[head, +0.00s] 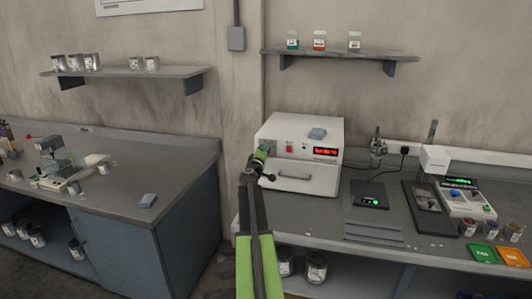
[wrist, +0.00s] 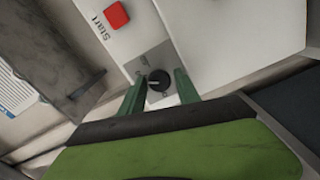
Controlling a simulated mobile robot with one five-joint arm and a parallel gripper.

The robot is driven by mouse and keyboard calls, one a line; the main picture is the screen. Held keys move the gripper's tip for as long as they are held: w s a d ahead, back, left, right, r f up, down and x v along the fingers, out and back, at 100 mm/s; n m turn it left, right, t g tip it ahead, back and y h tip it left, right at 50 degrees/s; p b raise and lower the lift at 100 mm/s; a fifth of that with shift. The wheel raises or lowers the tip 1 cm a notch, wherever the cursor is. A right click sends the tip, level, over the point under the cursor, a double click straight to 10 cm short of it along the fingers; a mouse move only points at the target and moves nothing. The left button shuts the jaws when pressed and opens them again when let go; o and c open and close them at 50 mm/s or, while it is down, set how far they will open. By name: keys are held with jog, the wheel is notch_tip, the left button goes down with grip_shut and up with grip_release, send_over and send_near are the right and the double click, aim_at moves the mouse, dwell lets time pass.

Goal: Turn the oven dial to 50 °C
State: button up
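The oven (head: 299,129) is a white box on the right bench, with a red lit display (head: 325,151) whose digits I cannot read surely. In the wrist view, its small black dial (wrist: 159,81) sits on a grey plate, with a pale pointer mark towards the picture's left. My gripper (head: 264,157) is at the left part of the oven front and hides the dial in the head view. In the wrist view its two green fingers (wrist: 158,88) are apart, one on each side of the dial, with small gaps showing. I cannot tell the depth between fingertips and dial.
A red start button (wrist: 117,15) is near the dial. The oven's door handle (head: 289,177) juts out below my gripper. A grey-blue block (head: 317,133) lies on the oven. A scale (head: 369,195) stands to the right on the bench.

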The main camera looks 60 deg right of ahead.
jog(key=shift+a, duration=0.1)
jog(key=v, duration=1.7)
jog(key=shift+a, duration=0.1)
